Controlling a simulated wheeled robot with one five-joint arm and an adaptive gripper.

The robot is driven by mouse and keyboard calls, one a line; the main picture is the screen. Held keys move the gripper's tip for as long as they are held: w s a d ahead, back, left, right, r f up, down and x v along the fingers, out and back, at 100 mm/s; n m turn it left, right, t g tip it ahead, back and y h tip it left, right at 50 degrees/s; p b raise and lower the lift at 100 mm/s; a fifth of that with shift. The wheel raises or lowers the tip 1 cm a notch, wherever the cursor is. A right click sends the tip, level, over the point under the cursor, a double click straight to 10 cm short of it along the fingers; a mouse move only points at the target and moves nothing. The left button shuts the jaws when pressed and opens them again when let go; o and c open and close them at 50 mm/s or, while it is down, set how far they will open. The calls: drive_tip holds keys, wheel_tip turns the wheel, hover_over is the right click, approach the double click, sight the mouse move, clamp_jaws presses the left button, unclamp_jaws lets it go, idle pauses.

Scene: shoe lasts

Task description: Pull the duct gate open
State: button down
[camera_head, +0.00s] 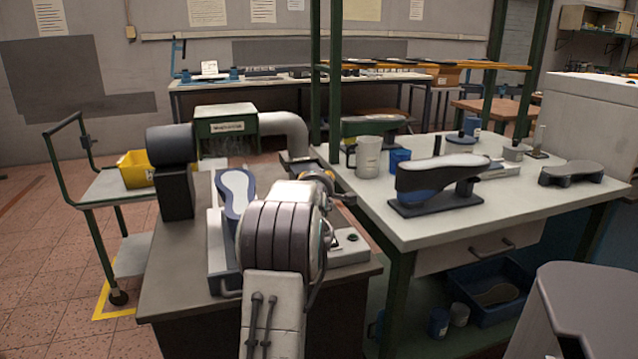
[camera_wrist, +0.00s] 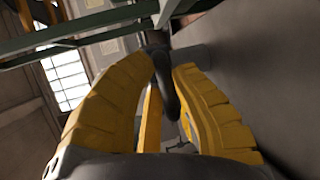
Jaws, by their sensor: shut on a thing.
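In the wrist view my gripper (camera_wrist: 168,68) has its two yellow fingers closed around a dark, rounded handle (camera_wrist: 168,94). The handle hangs between the fingers, and its lower end points back toward my palm. I cannot tell from this view how far the gate itself stands open. In the head view a thick grey duct (camera_head: 288,132) bends down beside a green labelled box (camera_head: 228,122). My arm covers the area below the duct, so the gate and my fingertips are hidden there.
A grey-topped bench (camera_head: 165,285) with a dark cylindrical machine (camera_head: 171,145) stands ahead. A white-topped table (camera_head: 500,212) with a shoe last on a stand (camera_head: 440,180) is close on the right. A cart with a yellow bin (camera_head: 135,169) is at left; floor is free beyond it.

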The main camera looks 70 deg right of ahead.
drive_tip(key=c, duration=1)
unclamp_jaws()
drive_tip(key=shift+f, duration=0.1)
drive_tip(key=shift+c, duration=0.2)
drive_tip(key=v, duration=1.2)
drive_tip(key=shift+a+f, duration=0.1)
